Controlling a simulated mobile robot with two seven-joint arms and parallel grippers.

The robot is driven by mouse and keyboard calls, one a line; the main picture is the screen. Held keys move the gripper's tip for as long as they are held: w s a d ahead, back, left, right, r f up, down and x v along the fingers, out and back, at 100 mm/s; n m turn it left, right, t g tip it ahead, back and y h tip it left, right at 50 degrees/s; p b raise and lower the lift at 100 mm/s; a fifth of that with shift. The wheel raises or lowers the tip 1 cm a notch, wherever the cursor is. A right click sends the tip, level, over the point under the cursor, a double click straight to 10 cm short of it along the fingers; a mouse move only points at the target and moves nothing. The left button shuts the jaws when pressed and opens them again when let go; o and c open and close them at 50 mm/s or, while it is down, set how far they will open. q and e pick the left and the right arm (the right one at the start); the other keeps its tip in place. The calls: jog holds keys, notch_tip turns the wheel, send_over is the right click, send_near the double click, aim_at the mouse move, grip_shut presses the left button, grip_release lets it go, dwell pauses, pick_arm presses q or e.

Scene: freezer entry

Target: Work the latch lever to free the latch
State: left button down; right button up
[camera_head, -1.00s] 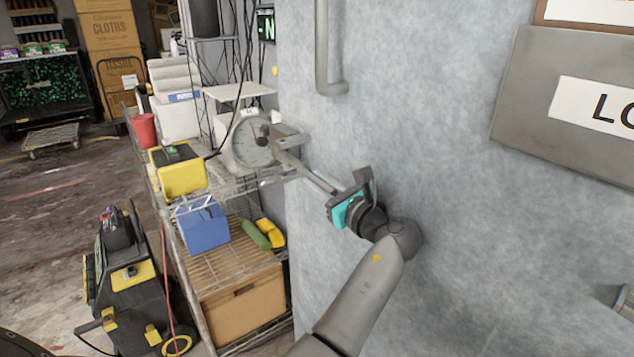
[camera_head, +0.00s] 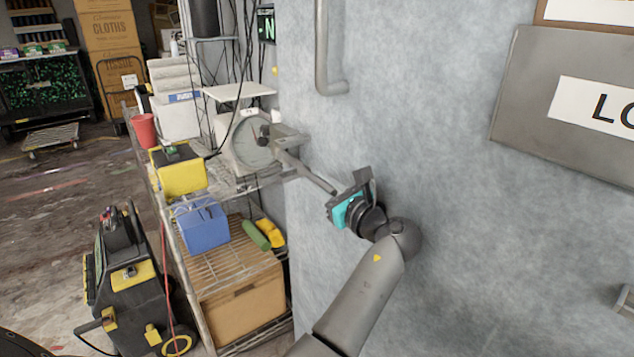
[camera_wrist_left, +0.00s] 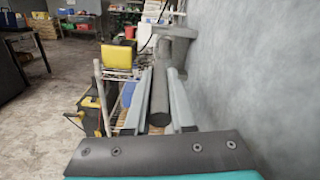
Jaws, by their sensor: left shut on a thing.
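The latch lever (camera_head: 308,174) is a grey metal bar. It slants down and right from the latch body (camera_head: 288,140) at the edge of the pale blue-grey door. My left gripper (camera_head: 336,198), with a teal body, is at the lever's lower right end. In the left wrist view the lever (camera_wrist_left: 160,95) runs lengthwise between the two fingers (camera_wrist_left: 159,112), and the gripper is shut on it. The fingertips are partly hidden in the head view. My right gripper is not in view.
The door panel (camera_head: 450,200) fills the right side, with a vertical pipe handle (camera_head: 322,50) and a grey sign plate (camera_head: 530,95). A wire shelf (camera_head: 230,270) with a dial scale, boxes and a yellow case stands left of the door. A black and yellow cart (camera_head: 130,285) stands on the floor.

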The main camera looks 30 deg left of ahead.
pick_arm(q)
jog(key=s+a+m+t+h+p, duration=0.3)
jog(key=s+a+m+t+p, duration=0.1)
jog(key=p, duration=0.7)
jog(key=shift+s+a+t+h+p, duration=0.15)
jog(key=shift+s+t+h+p, duration=0.15)
jog(key=shift+s+t, duration=0.55)
jog(key=shift+w, duration=0.1)
jog(key=c, duration=0.8)
grip_release()
jog(key=shift+o, duration=0.2)
jog(key=b+v, duration=0.1)
jog(key=v, duration=1.4)
